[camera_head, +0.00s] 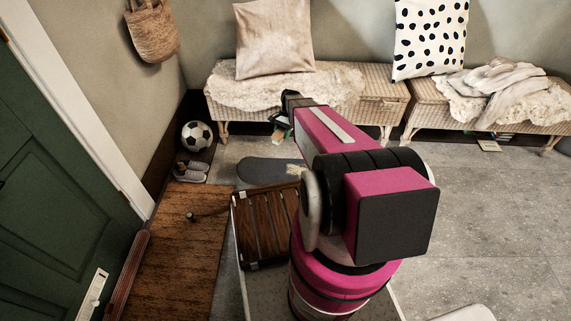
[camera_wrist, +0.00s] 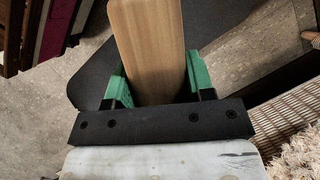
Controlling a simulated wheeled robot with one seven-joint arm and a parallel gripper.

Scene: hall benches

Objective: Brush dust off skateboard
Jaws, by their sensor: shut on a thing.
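The skateboard (camera_head: 262,172) is a dark grey deck lying on the floor in front of the left bench; my arm covers its right part. In the wrist view the dark deck (camera_wrist: 94,78) shows behind and below my gripper. My gripper (camera_wrist: 160,82) has its green fingers shut on a flat, light-wood piece (camera_wrist: 148,35), which looks like the brush's handle; no bristles show there. In the head view my gripper (camera_head: 281,128) is at the bench's front edge, partly hidden by my arm. A pale patch (camera_head: 296,169) shows on the deck; I cannot tell whether it is dust or bristles.
Two wicker benches (camera_head: 391,107) with fleeces and cushions stand along the wall. A football (camera_head: 197,135) and grey shoes (camera_head: 191,171) are at the left, beside a brown doormat (camera_head: 178,245). A slatted wooden piece (camera_head: 265,230) is near my base. The tiled floor (camera_head: 490,205) at right is mostly clear.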

